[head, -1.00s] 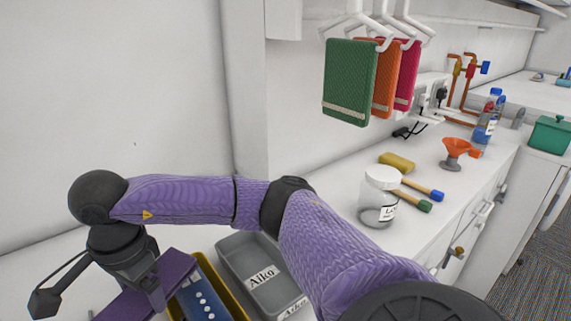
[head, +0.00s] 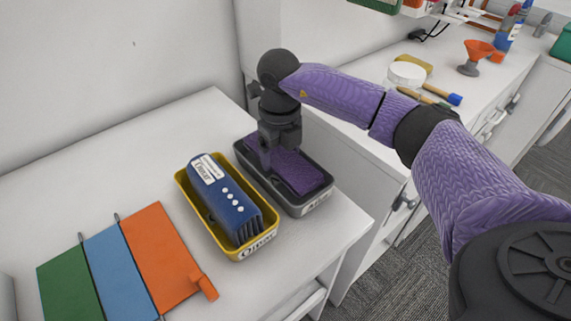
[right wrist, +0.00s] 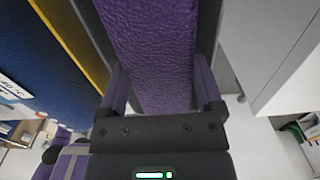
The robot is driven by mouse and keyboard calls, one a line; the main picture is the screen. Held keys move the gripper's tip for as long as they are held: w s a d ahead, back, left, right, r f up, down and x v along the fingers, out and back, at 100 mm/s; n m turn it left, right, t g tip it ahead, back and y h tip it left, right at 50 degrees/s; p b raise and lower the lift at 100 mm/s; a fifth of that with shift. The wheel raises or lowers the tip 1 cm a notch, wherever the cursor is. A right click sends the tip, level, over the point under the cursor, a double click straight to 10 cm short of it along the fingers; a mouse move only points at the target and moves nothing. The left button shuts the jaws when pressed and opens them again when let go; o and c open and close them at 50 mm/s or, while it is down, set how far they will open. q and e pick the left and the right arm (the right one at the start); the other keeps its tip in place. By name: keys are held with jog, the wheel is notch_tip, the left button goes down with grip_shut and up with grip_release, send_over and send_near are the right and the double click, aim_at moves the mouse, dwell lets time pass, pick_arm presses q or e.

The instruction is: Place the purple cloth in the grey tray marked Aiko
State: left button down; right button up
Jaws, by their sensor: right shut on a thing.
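The purple cloth (head: 298,171) lies folded inside the grey tray (head: 309,206) in the head view, below its rim as far as I can see. In the earlier head view the tray's label reads Aiko; its label now is small and hard to read. My right gripper (head: 268,158) is at the tray's left back part, shut on the cloth. In the right wrist view the cloth (right wrist: 152,50) runs between the two fingers (right wrist: 163,88). The gripper hides the cloth's back end. My left gripper is not in view.
Green, blue (head: 118,262) and orange (head: 160,252) flat pieces lie at the front left.

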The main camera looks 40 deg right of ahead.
notch_tip(320, 180, down, 3)
jog(key=shift+f+b, duration=0.15)
jog(key=shift+b, duration=0.3)
jog(key=shift+f, duration=0.3)
jog(key=shift+r, duration=0.1)
jog(key=o, duration=1.1)
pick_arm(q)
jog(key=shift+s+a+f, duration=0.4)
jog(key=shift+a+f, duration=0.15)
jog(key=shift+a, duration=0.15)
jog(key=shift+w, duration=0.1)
